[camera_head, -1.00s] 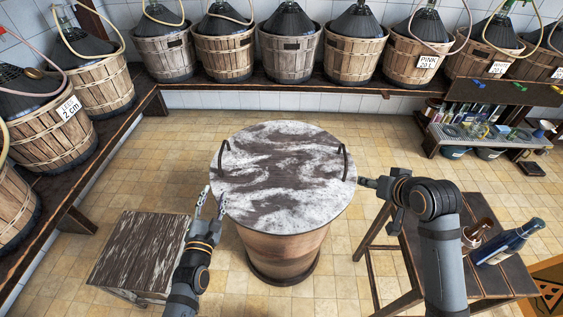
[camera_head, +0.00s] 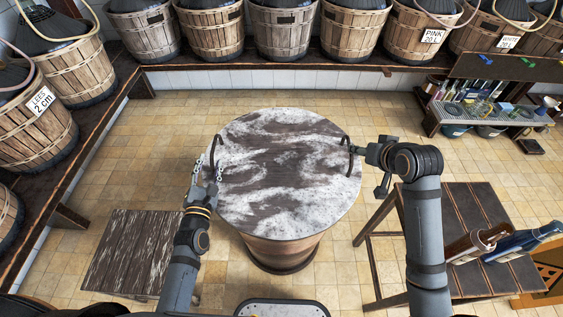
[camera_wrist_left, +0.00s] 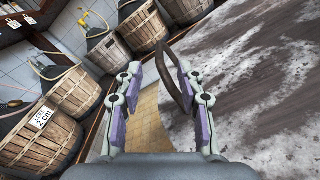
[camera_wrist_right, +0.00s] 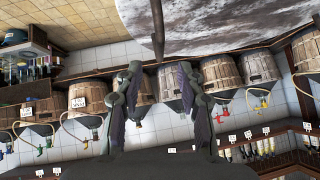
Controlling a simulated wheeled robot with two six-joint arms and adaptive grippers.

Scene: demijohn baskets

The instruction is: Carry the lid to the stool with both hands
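The round lid (camera_head: 285,170), dark wood with whitish patches, lies flat on a wooden barrel (camera_head: 283,251). It has a dark upright handle at its left (camera_head: 216,155) and another at its right (camera_head: 349,158). My left gripper (camera_head: 206,172) is open at the left handle. In the left wrist view that handle (camera_wrist_left: 179,84) shows close to the right-hand finger. My right gripper (camera_head: 366,153) points at the right handle. In the right wrist view its fingers are open, and that handle (camera_wrist_right: 157,30) stands ahead of the gap. A low, weathered, square-topped stool (camera_head: 133,252) stands at left.
A slatted table (camera_head: 475,215) with two bottles (camera_head: 522,242) stands at right, near my right arm. Basketed demijohns (camera_head: 208,32) line benches at the back and left. A low rack (camera_head: 485,118) stands back right. The tiled floor around the barrel is clear.

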